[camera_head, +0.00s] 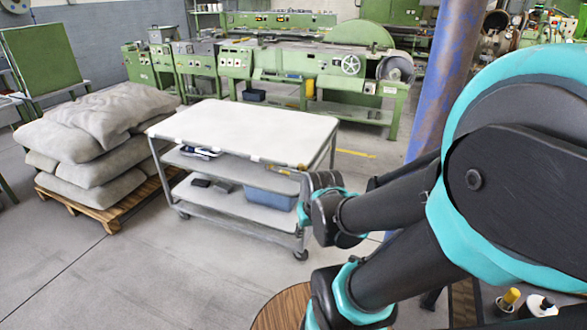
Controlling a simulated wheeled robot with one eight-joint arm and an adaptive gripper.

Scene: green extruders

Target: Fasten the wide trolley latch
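A grey trolley (238,134) with a pale flat top, two lower shelves and castors stands in the middle of the view. Small pale and yellowish details (280,170) show under its near top edge, towards the right corner. They are too small to tell whether one of them is the wide latch, or whether it is open or fastened. My arm fills the right side and overlaps the trolley's right end in the picture. I cannot make out my gripper or its fingers.
Stuffed sacks on a wooden pallet (104,215) stand close left of the trolley. A blue bin (270,198) sits on its bottom shelf. A blue, rusty post (442,85) rises at right. Green machines (315,68) stand behind. The floor in front-left is clear.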

